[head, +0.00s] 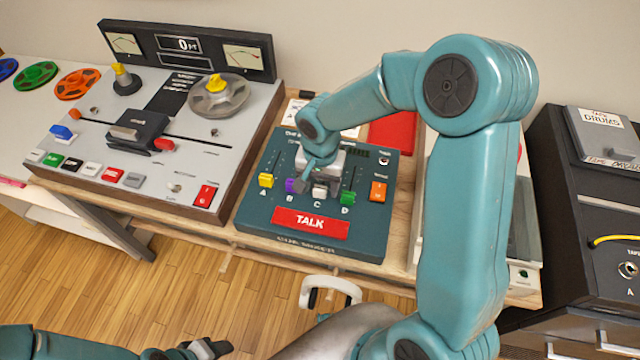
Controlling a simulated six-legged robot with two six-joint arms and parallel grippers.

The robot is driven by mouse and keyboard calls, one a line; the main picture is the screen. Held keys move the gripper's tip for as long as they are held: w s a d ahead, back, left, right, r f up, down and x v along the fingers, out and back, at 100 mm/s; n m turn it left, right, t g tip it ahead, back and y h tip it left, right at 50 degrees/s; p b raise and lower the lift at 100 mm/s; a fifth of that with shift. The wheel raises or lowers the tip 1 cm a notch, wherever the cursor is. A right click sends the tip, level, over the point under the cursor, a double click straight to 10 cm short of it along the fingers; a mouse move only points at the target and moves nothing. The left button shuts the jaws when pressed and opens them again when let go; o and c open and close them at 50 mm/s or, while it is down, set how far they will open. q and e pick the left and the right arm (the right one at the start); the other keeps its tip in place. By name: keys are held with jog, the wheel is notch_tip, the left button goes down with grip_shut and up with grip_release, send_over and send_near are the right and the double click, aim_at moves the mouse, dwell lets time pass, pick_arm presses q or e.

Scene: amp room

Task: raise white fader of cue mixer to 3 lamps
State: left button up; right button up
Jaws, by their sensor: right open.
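The cue mixer (254,217) is a dark teal box on the wooden bench. It has a yellow fader A (265,180), a purple fader B (291,186), a white fader C (320,189) and a green fader D (348,198), all near the low end of their slots. My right gripper (311,188) is open and low over the mixer, its dark fingers beside the white fader. It hides the upper slots of B and C. No lit lamps can be made out. My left gripper (208,349) is at the bottom edge, away from the mixer; its opening is unclear.
The mixer also has a red TALK bar (310,222) and an orange switch (378,191). A tape machine (220,146) with a reel stands close on the left. A black case (562,215) stands at the right. Headphones (330,291) hang at the bench front.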

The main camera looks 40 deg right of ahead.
jog(key=shift+w+a+f, duration=0.1)
jog(key=shift+f, duration=0.35)
grip_shut()
jog(key=shift+w+d+b, duration=0.25)
jog(key=shift+w+d, duration=0.75)
jog(key=shift+d, duration=0.2)
jog(key=shift+w+d+b, duration=0.25)
jog(key=shift+w+d, duration=0.75)
jog(key=shift+d, duration=0.2)
grip_release()
jog(key=shift+s+a, duration=0.1)
